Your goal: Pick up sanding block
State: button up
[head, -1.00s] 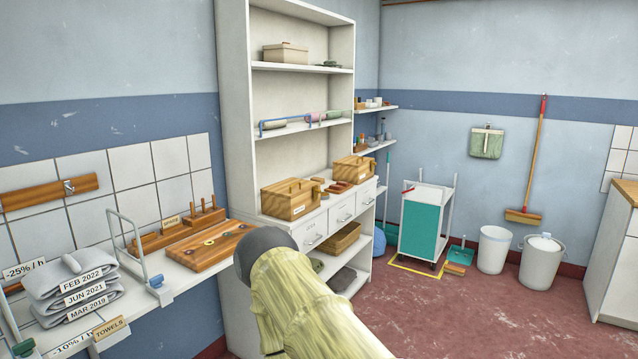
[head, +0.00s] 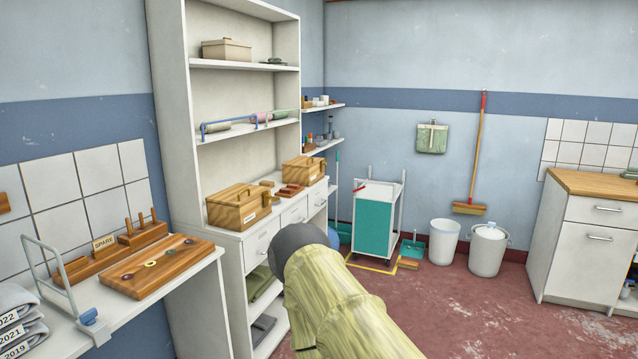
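No item can be told for certain as the sanding block at this size. Small blocks lie on the white cabinet's counter between two lidded wooden boxes: a reddish-brown piece (head: 291,190) and a small tan block (head: 267,183). The left wooden box (head: 238,207) stands nearer, and the right wooden box (head: 304,170) stands farther along. My yellow-green arm with a dark grey rounded end rises from the bottom and covers part of the cabinet's lower front. My gripper is not seen.
A worktable with a wooden peg board (head: 160,265) and wire frame stands at left. A teal cart (head: 372,222), white bins (head: 444,241) and a broom (head: 472,208) stand at the back. A white cabinet (head: 580,240) is at right. The red floor (head: 460,315) between is open.

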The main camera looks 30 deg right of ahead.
aim_at(265, 182)
jog(key=z, duration=0.95)
jog(key=i, duration=1.05)
jog(key=z, duration=0.6)
jog(key=i, duration=1.55)
jog(key=u, duration=1)
jog(key=i, duration=0.85)
jog(key=u, duration=0.75)
